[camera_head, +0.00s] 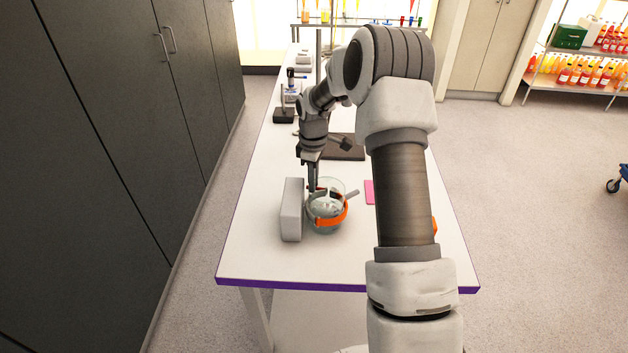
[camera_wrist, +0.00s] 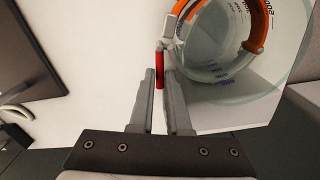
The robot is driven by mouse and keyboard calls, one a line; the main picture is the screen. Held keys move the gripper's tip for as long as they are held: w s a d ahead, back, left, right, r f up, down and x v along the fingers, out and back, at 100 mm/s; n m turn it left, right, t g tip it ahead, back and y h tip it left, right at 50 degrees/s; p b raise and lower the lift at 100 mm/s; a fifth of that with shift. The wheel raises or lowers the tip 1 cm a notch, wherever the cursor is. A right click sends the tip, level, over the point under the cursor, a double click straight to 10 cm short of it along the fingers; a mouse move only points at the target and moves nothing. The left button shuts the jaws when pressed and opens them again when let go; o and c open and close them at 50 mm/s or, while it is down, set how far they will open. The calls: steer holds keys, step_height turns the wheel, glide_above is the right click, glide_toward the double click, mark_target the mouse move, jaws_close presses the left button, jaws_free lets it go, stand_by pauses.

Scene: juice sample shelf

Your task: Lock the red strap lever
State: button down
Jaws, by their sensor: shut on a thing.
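The red strap lever (camera_wrist: 159,70) shows in the wrist view, just at the fingertips of my gripper (camera_wrist: 160,85). It hangs from a small metal clasp (camera_wrist: 170,42) on an orange strap (camera_wrist: 258,25). The strap runs around a clear glass vessel (camera_wrist: 225,70) with printed graduations. My gripper is shut on the lever, its two fingers on either side of it. In the head view my gripper (camera_head: 313,185) points down at the left side of the glass vessel (camera_head: 326,228), and the orange strap (camera_head: 330,219) shows on its front. The lever is too small to make out there.
A grey block (camera_head: 292,210) stands close to the left of the vessel on the white table (camera_head: 255,245). A pink piece (camera_head: 369,190) lies to the right, partly behind my arm. A dark stand base (camera_head: 345,148) sits behind. The table's front left is clear.

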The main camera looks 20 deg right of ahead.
steer(key=shift+s+a, duration=0.15)
steer(key=shift+a, duration=0.1)
steer(key=c, duration=0.9)
jaws_free()
steer(key=shift+d, duration=0.1)
steer(key=shift+d, duration=0.15)
